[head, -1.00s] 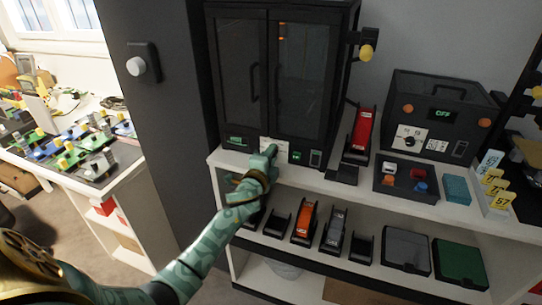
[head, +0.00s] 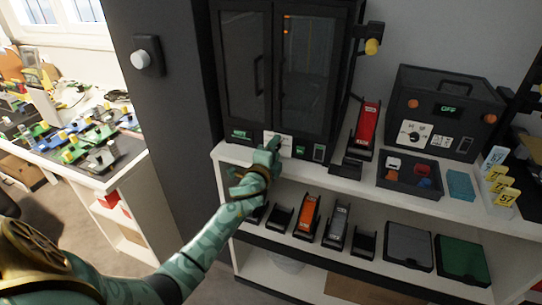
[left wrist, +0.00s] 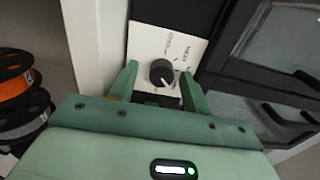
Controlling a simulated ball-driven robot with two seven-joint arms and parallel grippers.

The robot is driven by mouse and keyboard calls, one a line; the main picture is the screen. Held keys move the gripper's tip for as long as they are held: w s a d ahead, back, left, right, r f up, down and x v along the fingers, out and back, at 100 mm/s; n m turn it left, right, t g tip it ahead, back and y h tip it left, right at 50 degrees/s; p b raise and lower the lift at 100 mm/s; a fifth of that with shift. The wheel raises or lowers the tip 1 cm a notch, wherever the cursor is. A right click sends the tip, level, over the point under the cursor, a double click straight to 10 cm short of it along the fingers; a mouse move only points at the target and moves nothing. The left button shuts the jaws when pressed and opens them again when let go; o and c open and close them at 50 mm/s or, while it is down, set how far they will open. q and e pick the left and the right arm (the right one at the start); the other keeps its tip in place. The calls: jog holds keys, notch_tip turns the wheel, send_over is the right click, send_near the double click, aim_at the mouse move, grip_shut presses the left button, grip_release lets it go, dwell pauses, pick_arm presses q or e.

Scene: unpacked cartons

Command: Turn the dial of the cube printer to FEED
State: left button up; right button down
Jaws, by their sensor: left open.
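A tall black cabinet with two glass doors (head: 307,75) stands on the white shelf. A white label plate (head: 283,139) sits low on its front, partly hidden by my left gripper (head: 267,152). The left wrist view shows this plate (left wrist: 178,45) with a round black dial (left wrist: 162,72) and small words around it. The words are too small to read surely. A pale mark on the dial points to the lower right. My left gripper (left wrist: 160,74) is open, with one finger on each side of the dial; contact cannot be told. My right gripper is not in view.
A smaller black box (head: 450,100) with its own dial and OFF display stands to the right.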

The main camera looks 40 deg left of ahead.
pick_arm(q)
jog(key=shift+s+d, duration=0.15)
jog(key=shift+s, duration=0.25)
jog(key=p+v, duration=0.2)
jog(key=v, duration=1.3)
jog(key=shift+s, duration=0.25)
jog(key=shift+f, duration=0.1)
notch_tip(320, 180, down, 16)
jog(key=s+d+n+g+h, duration=0.2)
jog(key=s+n+g, duration=0.1)
jog(key=n+g, duration=0.15)
jog(key=s+d+f+n+g+h, duration=0.1)
jog(key=s+d+f+n+g, duration=0.1)
jog(key=s+f, duration=0.55)
jog(key=s+d+f+n+g, duration=0.25)
jog(key=s+f, duration=0.25)
jog(key=f, duration=0.6)
jog(key=s+f+g, duration=0.2)
jog(key=s+f, duration=0.2)
jog(key=s, duration=0.6)
jog(key=s+d+f+n+g+h, duration=0.1)
jog(key=s+f+g, duration=0.2)
jog(key=s, duration=0.8)
jog(key=s+d+f+n+g, duration=0.1)
jog(key=s+f+g, duration=0.2)
jog(key=s, duration=0.8)
jog(key=shift+d+f, duration=0.2)
jog(key=shift+f, duration=0.6)
